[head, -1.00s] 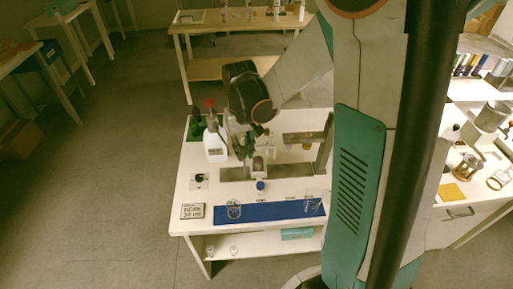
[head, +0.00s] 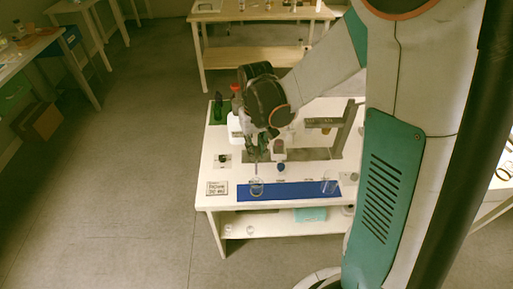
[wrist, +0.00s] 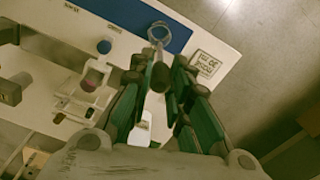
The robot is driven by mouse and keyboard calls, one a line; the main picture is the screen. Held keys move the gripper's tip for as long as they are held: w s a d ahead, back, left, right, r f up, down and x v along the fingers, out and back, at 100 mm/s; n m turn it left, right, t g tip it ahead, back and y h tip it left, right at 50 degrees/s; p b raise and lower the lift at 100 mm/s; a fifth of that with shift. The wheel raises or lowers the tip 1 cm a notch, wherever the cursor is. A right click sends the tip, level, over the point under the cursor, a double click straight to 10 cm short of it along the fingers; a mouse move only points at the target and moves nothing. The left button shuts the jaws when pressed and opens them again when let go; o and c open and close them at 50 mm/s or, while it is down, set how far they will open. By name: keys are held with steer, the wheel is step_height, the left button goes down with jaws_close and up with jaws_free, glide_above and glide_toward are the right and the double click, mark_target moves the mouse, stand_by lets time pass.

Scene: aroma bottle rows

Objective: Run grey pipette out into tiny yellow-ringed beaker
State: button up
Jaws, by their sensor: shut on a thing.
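My gripper (wrist: 160,66) is shut on the grey pipette, whose dark rounded bulb (wrist: 160,77) shows between the fingers in the wrist view. In the head view my gripper (head: 258,153) hangs above the blue mat's left part. A clear glass beaker (head: 257,188) stands on the mat, just below and in front of the gripper. It also shows beyond the fingertips in the wrist view (wrist: 159,33). A second clear beaker (head: 328,186) stands at the mat's right end. No yellow ring can be made out on either. The pipette's tip is too small to tell.
The blue mat (head: 292,191) lies along the white table's front edge. A printed card (head: 217,188) lies left of it. A blue-capped thing (head: 281,167) stands behind the mat. A white bottle with a red top (head: 235,120) and a grey stand (head: 345,130) are farther back.

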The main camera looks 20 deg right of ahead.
steer(key=shift+f+b, duration=1.65)
steer(key=shift+f, duration=0.35)
steer(key=shift+c, duration=0.4)
jaws_close()
stand_by(1.5)
steer(key=shift+o, duration=0.3)
jaws_free()
steer(key=shift+r, duration=0.1)
